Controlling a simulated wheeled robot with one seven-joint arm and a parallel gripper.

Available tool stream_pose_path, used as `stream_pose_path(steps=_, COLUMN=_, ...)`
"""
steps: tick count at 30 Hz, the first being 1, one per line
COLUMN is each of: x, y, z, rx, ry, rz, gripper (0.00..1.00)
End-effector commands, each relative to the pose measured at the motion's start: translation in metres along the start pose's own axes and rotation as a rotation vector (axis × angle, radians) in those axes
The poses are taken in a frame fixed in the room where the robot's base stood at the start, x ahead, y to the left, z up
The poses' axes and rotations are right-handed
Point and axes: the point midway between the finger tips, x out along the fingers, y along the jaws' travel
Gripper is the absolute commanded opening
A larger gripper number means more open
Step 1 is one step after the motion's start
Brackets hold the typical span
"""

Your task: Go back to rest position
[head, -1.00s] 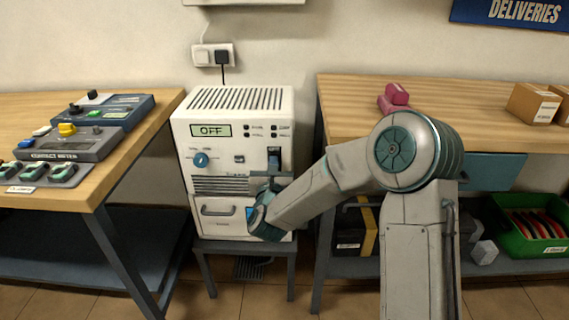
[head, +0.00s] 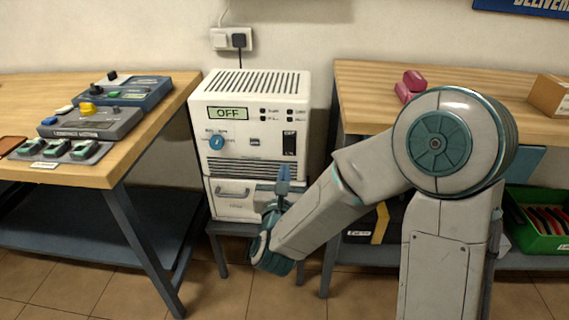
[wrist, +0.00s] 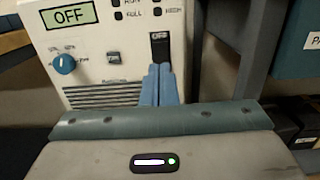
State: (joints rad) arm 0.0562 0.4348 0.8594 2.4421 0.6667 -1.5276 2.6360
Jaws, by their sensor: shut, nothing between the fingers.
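My gripper (head: 284,178) is shut and empty, its blue fingers together, pointing up in front of the lower right of the white charger unit (head: 250,92). In the wrist view the shut fingers (wrist: 160,84) sit in front of the unit's face, just below a black switch (wrist: 160,47); I cannot tell whether they touch it. The unit's display (head: 228,113) reads OFF. A blue knob (head: 216,143) is on its left side, and a drawer with a handle (head: 233,190) is below. My arm reaches in from the right.
The unit stands on a small grey stand (head: 222,230) between two wooden benches. Meters (head: 95,120) lie on the left bench (head: 110,173). The right bench (head: 362,92) holds pink blocks and a cardboard box (head: 550,95). A green bin (head: 545,225) is on the shelf below.

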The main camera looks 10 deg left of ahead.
Motion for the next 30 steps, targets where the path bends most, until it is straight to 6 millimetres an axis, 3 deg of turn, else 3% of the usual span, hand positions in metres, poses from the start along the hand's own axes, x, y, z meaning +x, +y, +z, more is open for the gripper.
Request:
stream_pose_path(steps=20, x=-0.005, y=0.002, z=0.008, rx=-0.041, ry=0.009, rz=0.017, gripper=0.0)
stream_pose_path(steps=23, x=-0.001, y=0.003, z=0.022, rx=-0.165, ry=0.041, rz=0.06, gripper=0.0)
stream_pose_path(steps=30, x=0.007, y=-0.003, z=0.066, rx=-0.719, ry=0.159, rz=0.264, gripper=0.0)
